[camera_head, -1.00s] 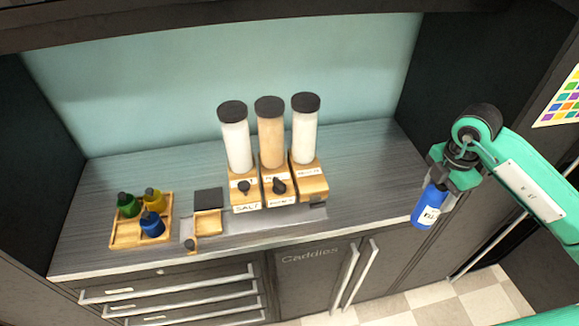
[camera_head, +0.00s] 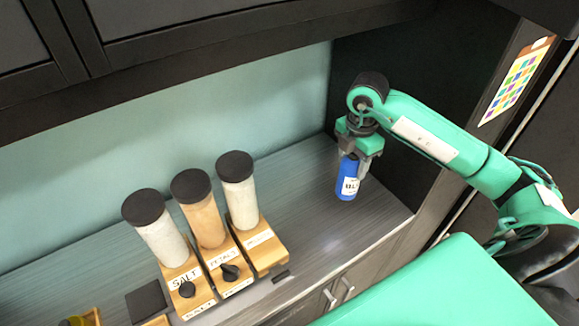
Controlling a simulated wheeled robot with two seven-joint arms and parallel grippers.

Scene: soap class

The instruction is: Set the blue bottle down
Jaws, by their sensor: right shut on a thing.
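The blue bottle (camera_head: 347,184) has a white label and is upright at the right end of the grey counter (camera_head: 303,189). My right gripper (camera_head: 350,155) is shut on the upper part of the bottle, pointing down from above. The bottle's base is at or just above the counter top; I cannot tell whether it touches. The gripper hides the bottle's top. My left gripper is not in view.
Three dispensers with black lids, one labelled salt (camera_head: 162,240), stand on wooden bases left of the bottle. A dark square pad (camera_head: 146,304) lies further left. A dark side wall (camera_head: 385,110) rises close behind the bottle. Counter around the bottle is clear.

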